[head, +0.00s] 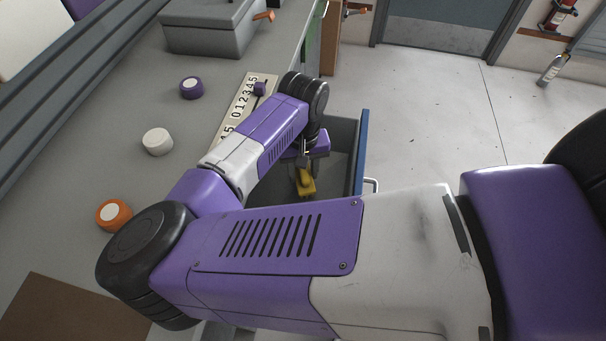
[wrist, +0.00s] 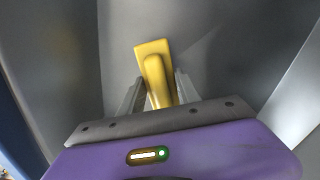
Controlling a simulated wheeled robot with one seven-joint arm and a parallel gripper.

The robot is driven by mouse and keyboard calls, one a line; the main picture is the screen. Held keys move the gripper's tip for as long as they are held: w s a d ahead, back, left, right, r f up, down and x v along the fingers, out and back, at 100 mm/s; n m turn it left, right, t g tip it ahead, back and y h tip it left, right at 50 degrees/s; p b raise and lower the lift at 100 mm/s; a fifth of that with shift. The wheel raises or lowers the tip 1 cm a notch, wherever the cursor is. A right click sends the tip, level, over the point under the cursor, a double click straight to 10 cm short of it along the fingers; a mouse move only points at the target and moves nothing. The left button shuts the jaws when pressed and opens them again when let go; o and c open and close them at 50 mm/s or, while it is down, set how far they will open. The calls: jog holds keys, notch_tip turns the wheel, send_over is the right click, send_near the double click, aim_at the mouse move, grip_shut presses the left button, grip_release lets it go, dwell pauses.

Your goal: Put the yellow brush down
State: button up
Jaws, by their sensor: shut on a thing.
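The yellow brush (wrist: 153,70) is between the two fingers of my gripper (wrist: 155,92) in the wrist view. My gripper is shut on it. In the head view the yellow brush (head: 306,183) shows below my wrist, at the open drawer (head: 343,135) with a blue front. The wrist view shows grey drawer walls around the brush. I cannot tell whether the brush touches the drawer's floor. The gripper's fingers are mostly hidden by my arm in the head view.
The grey counter (head: 110,180) left of the drawer holds a purple roll (head: 191,88), a white roll (head: 157,141), an orange roll (head: 113,215), a number strip (head: 240,108) and a grey box (head: 212,28). The floor (head: 430,110) right of the drawer is clear.

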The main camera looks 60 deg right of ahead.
jog(key=shift+f, duration=1)
jog(key=shift+f, duration=0.15)
jog(key=o, duration=1.3)
notch_tip(320, 180, up, 12)
jog(key=shift+r, duration=0.2)
